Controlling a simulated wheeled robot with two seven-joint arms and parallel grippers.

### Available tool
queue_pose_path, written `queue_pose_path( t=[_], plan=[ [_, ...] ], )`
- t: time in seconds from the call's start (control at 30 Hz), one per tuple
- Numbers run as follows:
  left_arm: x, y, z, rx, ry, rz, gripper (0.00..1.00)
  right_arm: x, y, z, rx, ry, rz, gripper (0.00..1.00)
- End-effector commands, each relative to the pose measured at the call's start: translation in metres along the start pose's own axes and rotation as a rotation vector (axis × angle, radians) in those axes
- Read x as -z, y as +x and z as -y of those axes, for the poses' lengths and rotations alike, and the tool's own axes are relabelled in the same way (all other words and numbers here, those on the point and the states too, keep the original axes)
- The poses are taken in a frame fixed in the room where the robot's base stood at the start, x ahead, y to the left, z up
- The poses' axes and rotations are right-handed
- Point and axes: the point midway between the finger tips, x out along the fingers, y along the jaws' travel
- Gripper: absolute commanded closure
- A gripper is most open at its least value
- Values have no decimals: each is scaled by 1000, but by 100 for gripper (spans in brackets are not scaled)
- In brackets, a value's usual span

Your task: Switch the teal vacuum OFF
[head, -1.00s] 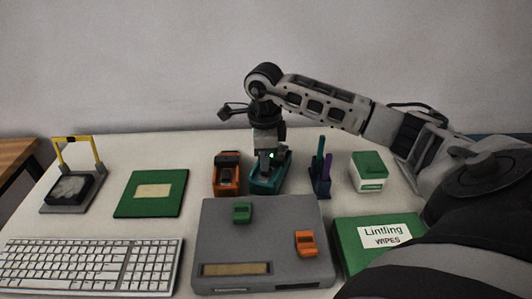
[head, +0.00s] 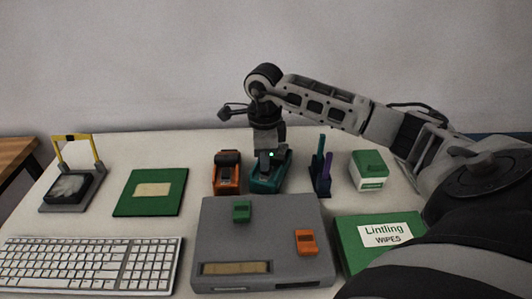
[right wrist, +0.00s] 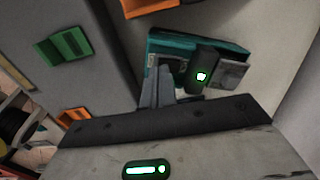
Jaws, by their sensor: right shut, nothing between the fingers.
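The teal vacuum (head: 268,184) stands toward the back middle of the table, next to an orange device. My right gripper (head: 264,168) is shut and empty, pointing down over the vacuum and hiding part of its top. In the right wrist view the shut fingers (right wrist: 165,88) overlap the teal body (right wrist: 172,46), beside a dark block with a lit green-white mark (right wrist: 201,77). A small light also shows beside the fingers in the head view. I cannot tell whether the fingers touch the vacuum. My left gripper is not in view.
The orange device (head: 227,180) is close on the left and a purple-and-teal upright holder (head: 321,178) on the right. A grey box (head: 265,225) with green and orange pieces lies in front. A green-lidded tub (head: 369,172) and wipes box (head: 350,250) stand at right.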

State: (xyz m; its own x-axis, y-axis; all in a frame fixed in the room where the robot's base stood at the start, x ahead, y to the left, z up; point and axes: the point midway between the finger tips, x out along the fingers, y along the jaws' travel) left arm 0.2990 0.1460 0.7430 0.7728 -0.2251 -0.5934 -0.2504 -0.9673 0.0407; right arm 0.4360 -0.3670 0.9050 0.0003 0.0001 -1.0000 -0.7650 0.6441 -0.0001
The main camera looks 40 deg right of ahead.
Motion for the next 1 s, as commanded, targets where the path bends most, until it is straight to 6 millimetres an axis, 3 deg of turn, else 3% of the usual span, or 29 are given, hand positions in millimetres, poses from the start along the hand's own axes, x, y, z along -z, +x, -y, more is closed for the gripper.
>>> queue_pose_path(
  t=[1.0],
  plan=[
    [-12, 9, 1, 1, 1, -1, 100, 0, 17, 0, 0, 1, -2, 100]
  ],
)
